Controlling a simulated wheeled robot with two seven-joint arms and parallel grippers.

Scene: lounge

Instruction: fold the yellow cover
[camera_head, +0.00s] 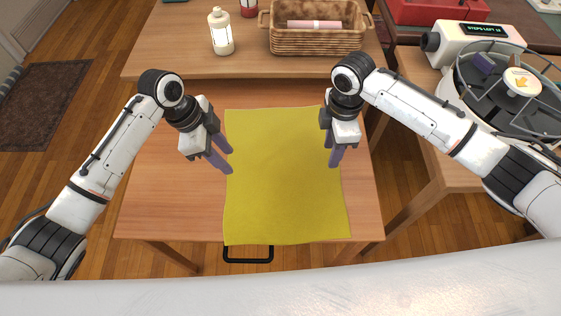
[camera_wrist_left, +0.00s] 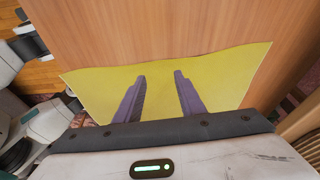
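The yellow cover (camera_head: 283,190) lies spread flat and unfolded on the wooden table (camera_head: 160,205), its front edge close to the table's front edge. It also shows in the left wrist view (camera_wrist_left: 215,85). My left gripper (camera_head: 224,161) is at the cover's left edge with its purple fingers apart. The left wrist view shows the same fingers (camera_wrist_left: 160,82) open with only the cover's surface behind them. My right gripper (camera_head: 335,158) is over the cover's right edge. Its fingers show a narrow gap and nothing is seen between them. I cannot tell whether either gripper touches the cover.
A second wooden surface behind holds a wicker basket (camera_head: 315,42) and a cream bottle (camera_head: 220,32). At the right, a side table (camera_head: 440,165) carries a white device (camera_head: 475,42) and a round rack (camera_head: 505,85). Bare tabletop lies left of the cover.

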